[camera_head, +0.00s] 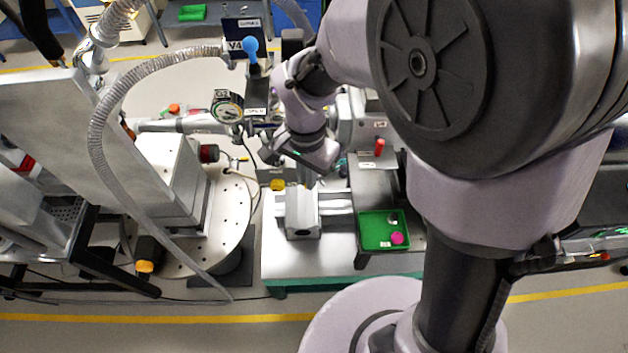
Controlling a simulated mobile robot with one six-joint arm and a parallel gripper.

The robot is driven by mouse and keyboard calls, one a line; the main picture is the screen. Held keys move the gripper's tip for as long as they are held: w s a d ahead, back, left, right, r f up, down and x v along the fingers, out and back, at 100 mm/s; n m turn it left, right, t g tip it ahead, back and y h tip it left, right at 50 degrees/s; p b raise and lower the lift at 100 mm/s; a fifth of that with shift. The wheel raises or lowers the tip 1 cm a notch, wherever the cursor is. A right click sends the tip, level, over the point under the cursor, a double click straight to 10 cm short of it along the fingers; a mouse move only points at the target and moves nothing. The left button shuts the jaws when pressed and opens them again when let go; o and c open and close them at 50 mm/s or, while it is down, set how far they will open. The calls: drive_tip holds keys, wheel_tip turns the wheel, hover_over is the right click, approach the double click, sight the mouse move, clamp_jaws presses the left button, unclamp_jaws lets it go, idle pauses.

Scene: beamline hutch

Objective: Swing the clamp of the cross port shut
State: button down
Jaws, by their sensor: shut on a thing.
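My gripper (270,153) reaches down into the vacuum hardware at the middle of the bench, below and left of my wrist. Its jaws are shut on a small part that I take for the clamp, but the fingers and that part are too small and dark to tell apart clearly. The cross port is largely hidden behind my wrist and the fittings around it. I cannot tell the clamp's swing angle.
A round pressure gauge (228,106) and a blue-knobbed valve (251,49) stand close by. A ribbed hose (98,140) arcs at left. A grey metal block (301,214) and a green tray (371,232) with small items sit in front. A red knob (379,147) stands right.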

drive_tip(key=w+a+m+b, duration=0.4)
drive_tip(key=w+m+b, duration=0.2)
drive_tip(key=m, duration=0.5)
drive_tip(key=shift+w+a, duration=0.15)
drive_tip(key=shift+w, duration=1.1)
drive_tip(key=c, duration=1.6)
unclamp_jaws()
wheel_tip(320, 180, up, 18)
drive_tip(key=p, duration=0.3)
drive_tip(key=shift+f, duration=0.25)
